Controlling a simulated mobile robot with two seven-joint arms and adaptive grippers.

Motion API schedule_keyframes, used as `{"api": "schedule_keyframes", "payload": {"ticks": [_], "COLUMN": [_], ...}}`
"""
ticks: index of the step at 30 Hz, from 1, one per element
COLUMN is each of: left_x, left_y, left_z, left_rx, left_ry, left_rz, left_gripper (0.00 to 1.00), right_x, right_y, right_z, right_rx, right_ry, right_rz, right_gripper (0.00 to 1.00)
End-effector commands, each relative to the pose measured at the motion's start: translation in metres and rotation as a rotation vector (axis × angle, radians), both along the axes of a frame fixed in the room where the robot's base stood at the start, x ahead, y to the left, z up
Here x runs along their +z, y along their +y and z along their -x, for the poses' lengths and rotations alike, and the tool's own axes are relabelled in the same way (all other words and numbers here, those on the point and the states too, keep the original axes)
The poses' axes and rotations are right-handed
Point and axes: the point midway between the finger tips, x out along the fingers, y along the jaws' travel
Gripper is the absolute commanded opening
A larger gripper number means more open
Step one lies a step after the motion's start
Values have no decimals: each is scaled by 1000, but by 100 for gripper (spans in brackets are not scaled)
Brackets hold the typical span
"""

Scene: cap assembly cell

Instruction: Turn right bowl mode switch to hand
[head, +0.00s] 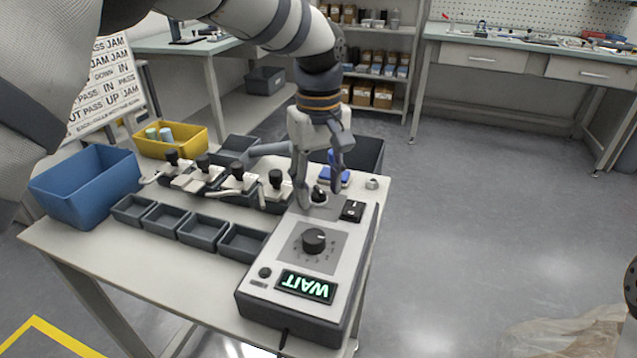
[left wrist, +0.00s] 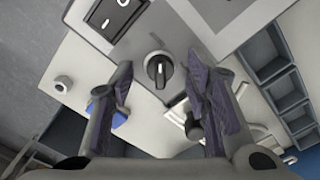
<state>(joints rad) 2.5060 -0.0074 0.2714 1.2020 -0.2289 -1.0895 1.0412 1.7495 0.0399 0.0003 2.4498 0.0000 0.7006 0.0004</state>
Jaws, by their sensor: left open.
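A small black selector switch (head: 319,193) with a pale pointer line sits at the far end of a grey control box (head: 268,305). It also shows in the left wrist view (left wrist: 158,68), its pointer running roughly up and down the picture. I cannot read any position labels around it. My left gripper (head: 321,180) points down over this switch, open and empty. In the left wrist view the fingers (left wrist: 160,82) stand one on each side of the switch, apart from it. My right gripper is not in view.
The box also carries a large dial (head: 314,241), a rocker switch (head: 352,211) and an upside-down WAIT display (head: 306,286). Several small grey trays (head: 205,231) and black-knobbed fixtures stand left of it. A blue bin (head: 85,187) and a yellow bin (head: 190,145) stand further left.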

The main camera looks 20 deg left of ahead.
Motion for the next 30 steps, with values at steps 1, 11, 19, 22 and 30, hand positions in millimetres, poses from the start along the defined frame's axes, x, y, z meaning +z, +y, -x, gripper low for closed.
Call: {"api": "schedule_keyframes", "payload": {"ticks": [1,11,19,22,30], "left_x": [-2,-2,-2,-2,-1], "left_y": [0,0,0,0,1], "left_z": [0,0,0,0,0], "left_rx": [0,-1,-4,-17,-148], "left_ry": [-1,0,1,0,0], "left_rz": [1,0,-1,-1,-3], "left_gripper": [43,18,0,0,0], "right_x": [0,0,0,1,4], "right_y": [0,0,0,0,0], "right_z": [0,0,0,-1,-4], "right_rx": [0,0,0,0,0], "right_ry": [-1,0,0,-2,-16], "right_rz": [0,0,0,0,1], "right_gripper": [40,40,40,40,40]}}
